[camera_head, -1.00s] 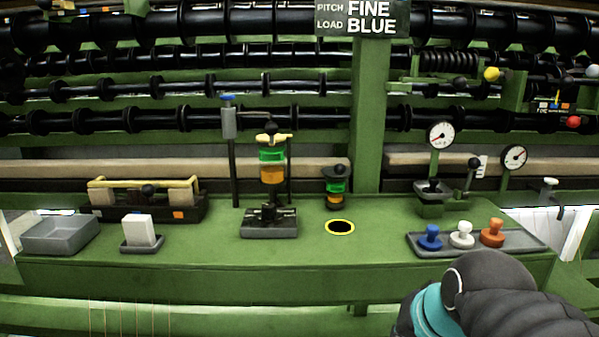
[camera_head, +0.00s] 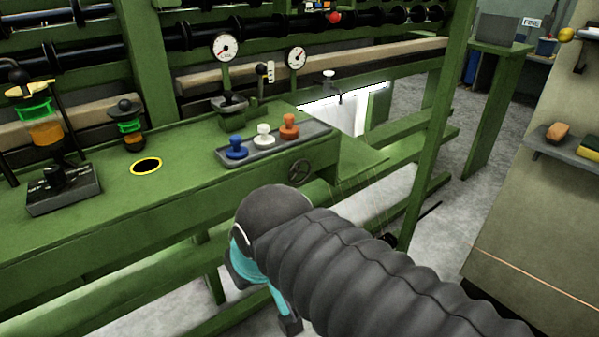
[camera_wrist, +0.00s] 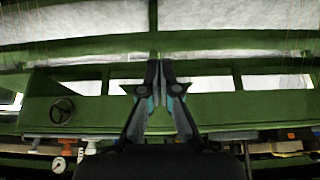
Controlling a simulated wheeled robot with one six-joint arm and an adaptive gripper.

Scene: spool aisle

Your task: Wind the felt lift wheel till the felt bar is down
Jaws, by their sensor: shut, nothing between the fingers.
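A small dark handwheel (camera_head: 299,171) is on the front face of the green bench, near its right end and below the stamp tray. It also shows in the wrist view (camera_wrist: 62,111), left of my fingers and apart from them. Long beige bars, which may be the felt bar, run behind the bench; one (camera_head: 400,54) is at upper right in the head view. I cannot tell how high it sits against its stop. My gripper (camera_wrist: 159,70) is shut and empty in the wrist view.
The bench top holds a tray (camera_head: 278,146) with blue, white and orange knobs, a yellow-ringed hole (camera_head: 146,166) and two dial gauges. A green post (camera_head: 432,130) stands right of the bench. A beige cabinet (camera_head: 545,220) is farther right, with grey floor between.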

